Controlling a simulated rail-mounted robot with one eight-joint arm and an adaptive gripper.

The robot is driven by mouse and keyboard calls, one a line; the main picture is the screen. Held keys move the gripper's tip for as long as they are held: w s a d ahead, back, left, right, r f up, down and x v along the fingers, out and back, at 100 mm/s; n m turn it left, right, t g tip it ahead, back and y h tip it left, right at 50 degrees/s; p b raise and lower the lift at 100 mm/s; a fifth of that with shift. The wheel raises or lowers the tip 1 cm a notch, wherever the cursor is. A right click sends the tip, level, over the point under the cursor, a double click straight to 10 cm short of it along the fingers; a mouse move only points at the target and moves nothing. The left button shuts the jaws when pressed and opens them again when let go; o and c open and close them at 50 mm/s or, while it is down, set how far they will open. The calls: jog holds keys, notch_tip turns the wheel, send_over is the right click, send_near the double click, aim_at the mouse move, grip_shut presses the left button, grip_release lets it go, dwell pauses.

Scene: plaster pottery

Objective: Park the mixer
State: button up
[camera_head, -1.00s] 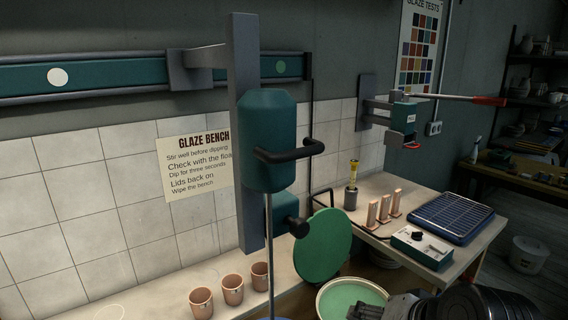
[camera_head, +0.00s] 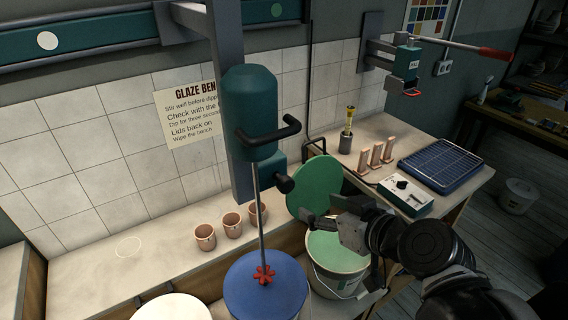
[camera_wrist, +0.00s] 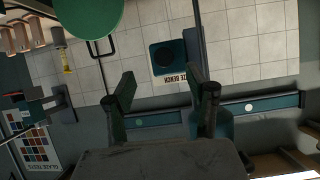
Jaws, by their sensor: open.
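The mixer (camera_head: 250,110) hangs from a wall rail (camera_head: 90,42) on a grey column. It has a teal motor body, a black handle (camera_head: 270,132) and a thin rod ending in a red impeller (camera_head: 263,275). The impeller shows against the blue surface of a bucket (camera_head: 250,292); I cannot tell whether it touches. A white dot (camera_head: 47,40) and a green dot (camera_head: 276,9) mark the rail. My gripper (camera_head: 318,222) is right of and below the handle, in front of the green disc, apart from the mixer. In the wrist view its two fingers (camera_wrist: 164,95) are spread, with nothing between them.
A green disc (camera_head: 315,188) stands behind a green glaze bucket (camera_head: 338,252). Several terracotta cups (camera_head: 232,225) sit on the bench by the wall. A white round top (camera_head: 172,308) is at the front. The right table holds a blue rack (camera_head: 440,163) and a control box (camera_head: 405,195).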

aim_at(288, 186)
jog(key=shift+n+y, duration=0.3)
jog(key=shift+w+r+b+x, duration=0.15)
jog(key=shift+r+b+x, duration=0.2)
jog(key=shift+x, duration=1.9)
jog(key=shift+w+r+b+x, duration=0.1)
jog(key=shift+r+b+x, duration=0.3)
jog(key=shift+x, duration=1.9)
jog(key=shift+w+r+b+x, duration=0.2)
jog(key=shift+b+x, duration=0.3)
jog(key=shift+x, duration=1.75)
jog(key=shift+a, duration=0.15)
grip_shut()
